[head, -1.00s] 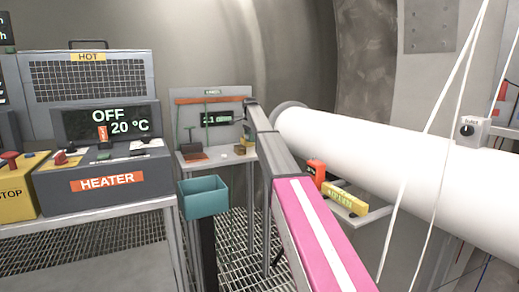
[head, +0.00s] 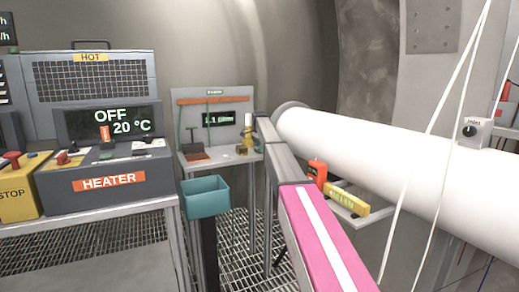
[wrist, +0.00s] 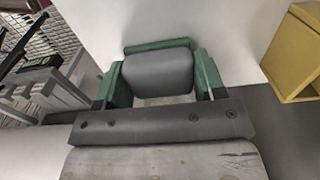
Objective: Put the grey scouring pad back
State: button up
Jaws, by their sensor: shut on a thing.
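The grey scouring pad (wrist: 160,72) is a rounded grey block in the wrist view. My gripper (wrist: 161,80) is shut on it, with a green finger at each side of the pad. A green strip (wrist: 157,45) runs along the far side of the pad; I cannot tell whether it belongs to the pad or to something behind it. Pale surfaces lie beyond the pad, and I cannot tell whether it touches them.
A small bench (head: 192,165) with a gauge panel stands at the back. A teal bin (head: 205,199) on a post is left of my arm. The heater (head: 110,172) is at left. A white pipe (head: 400,155) and pale cords are at right. A yellow block (wrist: 298,55) stands right of my gripper.

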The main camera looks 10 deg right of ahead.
jog(key=o, duration=0.9)
jog(key=shift+f, duration=0.1)
notch_tip(320, 180, up, 12)
jog(key=shift+r, duration=0.2)
